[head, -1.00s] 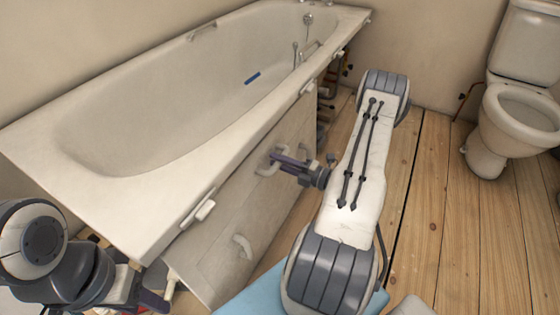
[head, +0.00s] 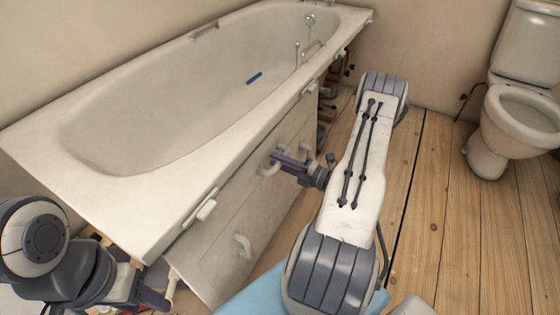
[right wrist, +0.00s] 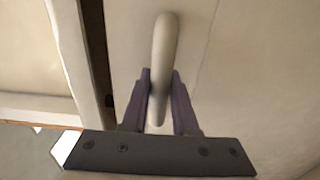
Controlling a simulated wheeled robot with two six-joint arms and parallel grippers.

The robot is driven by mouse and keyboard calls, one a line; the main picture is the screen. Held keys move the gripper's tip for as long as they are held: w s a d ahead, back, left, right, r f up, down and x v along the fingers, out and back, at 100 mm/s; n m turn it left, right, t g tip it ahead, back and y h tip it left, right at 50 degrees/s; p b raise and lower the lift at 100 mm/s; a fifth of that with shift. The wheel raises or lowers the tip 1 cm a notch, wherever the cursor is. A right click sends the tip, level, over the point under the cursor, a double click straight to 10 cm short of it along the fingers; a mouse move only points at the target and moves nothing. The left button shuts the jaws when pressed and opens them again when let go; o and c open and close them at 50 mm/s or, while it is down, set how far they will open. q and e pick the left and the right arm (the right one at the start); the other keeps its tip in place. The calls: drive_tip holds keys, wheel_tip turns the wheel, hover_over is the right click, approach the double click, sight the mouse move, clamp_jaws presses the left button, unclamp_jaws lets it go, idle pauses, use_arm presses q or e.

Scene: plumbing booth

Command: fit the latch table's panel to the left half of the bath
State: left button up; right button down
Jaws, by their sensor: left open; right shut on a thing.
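The pale panel (head: 215,262) stands on edge along the front side of the white bath (head: 95,195), below its rim. Its near left corner sticks out a little from under the bath. It has two white handles. My right gripper (head: 277,160) is shut on the far handle (head: 267,168); in the right wrist view its fingers (right wrist: 160,100) sit on both sides of that handle (right wrist: 163,60). The near handle (head: 243,246) is free. My left gripper (head: 152,298) is open and empty near the panel's near left end. Whether the panel sits flush is unclear.
White latches (head: 204,210) sit on the bath's front rim. Pipes (head: 326,105) show under the bath's far end, past the panel. A light blue mat (head: 252,290) lies on the floor in front.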

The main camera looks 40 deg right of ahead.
drive_tip(key=shift+w+a, duration=0.1)
drive_tip(key=c, duration=0.6)
unclamp_jaws()
drive_tip(key=shift+f, duration=0.2)
drive_tip(key=p+v, duration=0.3)
drive_tip(key=v, duration=0.7)
drive_tip(key=shift+s+r, duration=0.15)
drive_tip(key=shift+s, duration=0.1)
